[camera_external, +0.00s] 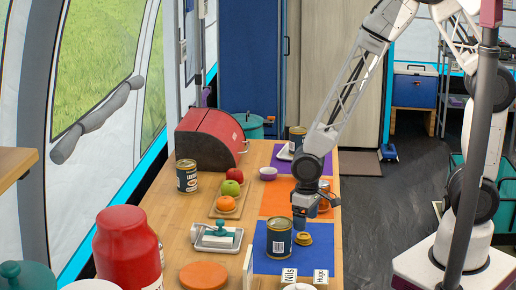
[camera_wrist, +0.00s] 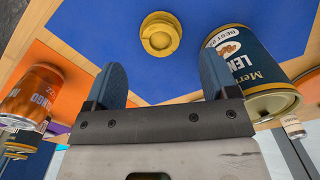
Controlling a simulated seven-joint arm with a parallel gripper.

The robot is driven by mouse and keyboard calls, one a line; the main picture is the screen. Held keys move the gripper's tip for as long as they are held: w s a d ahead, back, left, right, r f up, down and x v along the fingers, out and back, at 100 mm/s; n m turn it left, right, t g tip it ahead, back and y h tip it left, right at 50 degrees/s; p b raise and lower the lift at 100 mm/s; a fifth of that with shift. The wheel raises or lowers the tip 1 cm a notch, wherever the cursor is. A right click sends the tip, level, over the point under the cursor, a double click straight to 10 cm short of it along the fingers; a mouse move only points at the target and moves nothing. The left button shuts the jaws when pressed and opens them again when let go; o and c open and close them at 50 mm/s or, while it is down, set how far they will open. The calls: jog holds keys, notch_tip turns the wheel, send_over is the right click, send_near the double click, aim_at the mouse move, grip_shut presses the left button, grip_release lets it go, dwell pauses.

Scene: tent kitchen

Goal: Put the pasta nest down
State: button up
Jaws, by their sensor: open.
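The pasta nest (camera_external: 301,239), a small yellow round coil, lies on the blue mat (camera_external: 263,264) to the right of the dark can. It also shows in the wrist view (camera_wrist: 160,36), flat on the mat, beyond my fingertips. My gripper (camera_external: 300,221) hangs just above and behind the nest in the external view. Its two blue fingers stand apart in the wrist view (camera_wrist: 162,74), with nothing between them. The fingers and the nest look apart.
A dark lentil can (camera_external: 279,237) stands close to the left of the nest. An orange mango can (camera_wrist: 34,94) is on the orange mat, partly behind my gripper outside. White place cards (camera_external: 289,278) stand in front. Left are a butter dish (camera_external: 216,237) and fruit on a board (camera_external: 219,211).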

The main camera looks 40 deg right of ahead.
aim_at(304, 235)
jog(key=shift+f, duration=0.5)
jog(key=shift+w+f, duration=0.1)
jog(key=shift+f, duration=2.5)
jog(key=shift+c, duration=0.2)
jog(key=c, duration=1)
jog(key=shift+r, duration=0.15)
jog(key=shift+a+r, duration=0.1)
jog(key=shift+r, duration=1.5)
jog(key=s+d, duration=0.3)
jog(key=s, duration=0.1)
jog(key=s+d+r, duration=0.1)
jog(key=s+d, duration=0.2)
jog(key=s, duration=0.1)
jog(key=s+d, duration=0.4)
jog(key=shift+s+d+r, duration=0.1)
jog(key=shift+s+r, duration=0.05)
jog(key=shift+r, duration=0.1)
